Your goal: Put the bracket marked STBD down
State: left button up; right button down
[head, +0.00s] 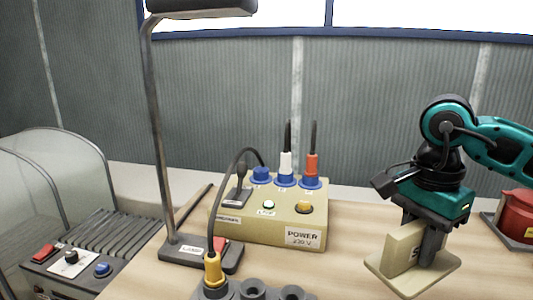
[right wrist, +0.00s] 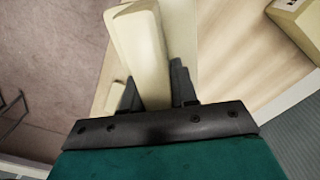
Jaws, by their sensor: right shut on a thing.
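A cream bracket (head: 402,245) with a flat base plate and an upright part is at the right of the head view. Dark lettering on its upright is mostly covered by a finger; I can read only what looks like an S. My right gripper (head: 430,243) points down and is shut on the upright. The base plate is low over the wooden table, roughly level; I cannot tell if it touches. In the right wrist view, the bracket (right wrist: 143,55) stands between the two dark fingers (right wrist: 155,90). My left gripper is not in view.
A cream power box (head: 260,222) with plugs stands mid-table, left of the bracket. A lamp (head: 190,250) and a dark holder with a yellow plug (head: 213,270) are further left. A red object (head: 517,215) is at the right edge. Bare wood (head: 345,240) lies between box and bracket.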

aim_at(388, 286)
jog(key=a+f+n, duration=0.1)
jog(key=f+n, duration=0.1)
jog(key=n, duration=0.1)
jog(key=s+a+f+n+p, duration=0.1)
jog(key=f+n, duration=0.2)
jog(key=n, duration=0.1)
jog(key=a+f+n+p, duration=0.1)
jog(key=a+f+n, duration=0.1)
jog(key=n, duration=0.2)
jog(key=shift+s+f, duration=0.15)
jog(key=shift+f, duration=0.15)
jog(key=shift+s+a+f+n, duration=0.1)
jog(key=shift+a+f+n, duration=0.05)
jog(key=shift+f+n, duration=0.3)
jog(key=shift+s+a+f+n, duration=0.1)
jog(key=shift+f+n, duration=0.1)
jog(key=shift+n, duration=0.35)
jog(key=shift+r, duration=0.1)
